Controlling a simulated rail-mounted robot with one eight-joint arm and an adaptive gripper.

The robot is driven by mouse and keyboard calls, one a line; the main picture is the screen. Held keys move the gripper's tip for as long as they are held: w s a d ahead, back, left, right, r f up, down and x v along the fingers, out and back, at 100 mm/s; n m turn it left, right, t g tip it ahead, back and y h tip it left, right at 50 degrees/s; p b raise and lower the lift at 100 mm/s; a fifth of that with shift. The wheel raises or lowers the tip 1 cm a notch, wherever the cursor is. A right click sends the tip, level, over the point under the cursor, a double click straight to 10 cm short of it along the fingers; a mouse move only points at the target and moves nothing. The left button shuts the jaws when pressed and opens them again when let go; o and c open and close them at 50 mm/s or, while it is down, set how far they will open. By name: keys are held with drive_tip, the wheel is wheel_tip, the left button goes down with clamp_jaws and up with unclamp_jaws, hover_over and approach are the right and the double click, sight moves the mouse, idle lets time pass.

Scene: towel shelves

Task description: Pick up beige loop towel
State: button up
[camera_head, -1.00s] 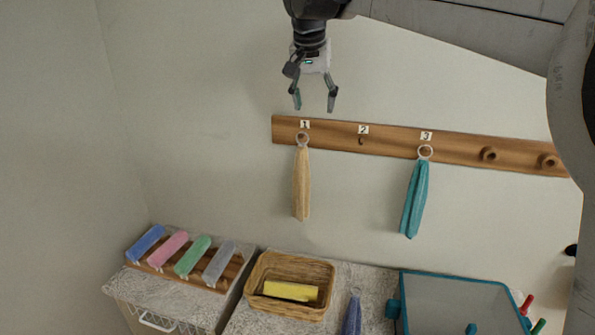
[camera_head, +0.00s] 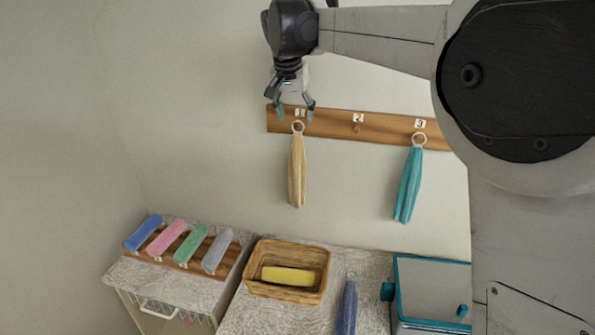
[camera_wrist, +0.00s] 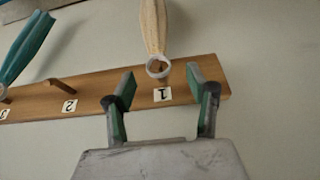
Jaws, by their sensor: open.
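The beige loop towel (camera_head: 297,172) hangs by its white ring from the peg under label 1 on the wooden rail (camera_head: 385,128). My gripper (camera_head: 293,110) is open and empty, in front of or just above the label 1 end of the rail. In the wrist view the beige towel (camera_wrist: 153,28) is upside down, and its ring (camera_wrist: 158,67) lies between and beyond the fingertips of my gripper (camera_wrist: 155,88). The fingers do not visibly touch the ring.
A teal towel (camera_head: 408,185) hangs at label 3; the label 2 hook (camera_head: 358,128) is empty. Below are a wicker basket (camera_head: 262,285) with a yellow towel, a blue towel (camera_head: 346,308), several rolled towels on a rack, and a teal-edged box (camera_head: 432,280). My arm hides the right side.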

sight(297, 126)
drive_tip(key=shift+p+x, duration=0.6)
drive_tip(key=shift+x, duration=1.8)
drive_tip(key=shift+d, duration=0.15)
drive_tip(key=shift+c, duration=0.3)
clamp_jaws()
